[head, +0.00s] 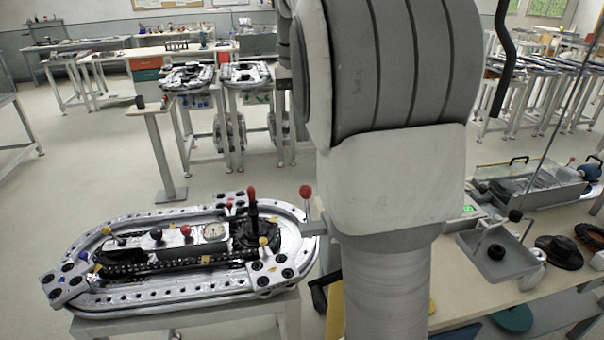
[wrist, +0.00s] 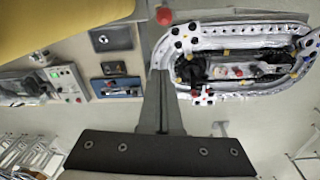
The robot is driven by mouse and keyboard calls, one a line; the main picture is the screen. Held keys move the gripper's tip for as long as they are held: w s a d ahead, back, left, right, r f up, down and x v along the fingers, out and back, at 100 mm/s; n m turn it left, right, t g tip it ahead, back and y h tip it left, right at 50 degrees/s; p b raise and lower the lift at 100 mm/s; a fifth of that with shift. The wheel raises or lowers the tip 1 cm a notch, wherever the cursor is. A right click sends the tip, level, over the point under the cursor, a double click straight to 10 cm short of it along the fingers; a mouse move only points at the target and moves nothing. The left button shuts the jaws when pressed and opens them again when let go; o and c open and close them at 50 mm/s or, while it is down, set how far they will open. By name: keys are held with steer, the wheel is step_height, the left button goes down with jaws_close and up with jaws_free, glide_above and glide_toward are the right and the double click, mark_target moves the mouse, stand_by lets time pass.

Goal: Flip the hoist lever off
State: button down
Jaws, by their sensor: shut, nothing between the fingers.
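The ring track (head: 180,298) is a silver oval on a stand at the lower left of the head view; it also shows at the upper right of the wrist view (wrist: 220,95). A red-knobbed lever (head: 305,192) stands upright at its right end, by a grey bracket. Another dark lever with a red knob (head: 251,193) stands on the track. No label shows which one is the hoist lever. A red knob (wrist: 164,16) shows beyond my fingertips in the wrist view. My gripper (wrist: 160,74) is shut and empty, apart from that knob. My arm hides it in the head view.
A bench (head: 450,290) at the right holds a grey tray (head: 495,255), black round parts and a control box. A small pedestal (head: 160,150) and more track tables stand behind. Open floor (head: 80,175) lies at the left. Small knobs crowd the track.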

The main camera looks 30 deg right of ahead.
mark_target(309, 190)
steer(key=s+a+f, duration=0.1)
steer(key=s+f, duration=0.2)
steer(key=f, duration=0.5)
steer(key=shift+f+p, duration=0.4)
steer(key=shift+s+a+b, duration=0.1)
steer(key=shift+s+b, duration=0.15)
steer(key=shift+b, duration=0.25)
steer(key=shift+s+r+t+b, duration=0.1)
steer(key=shift+t+b, duration=0.2)
steer(key=shift+t, duration=0.1)
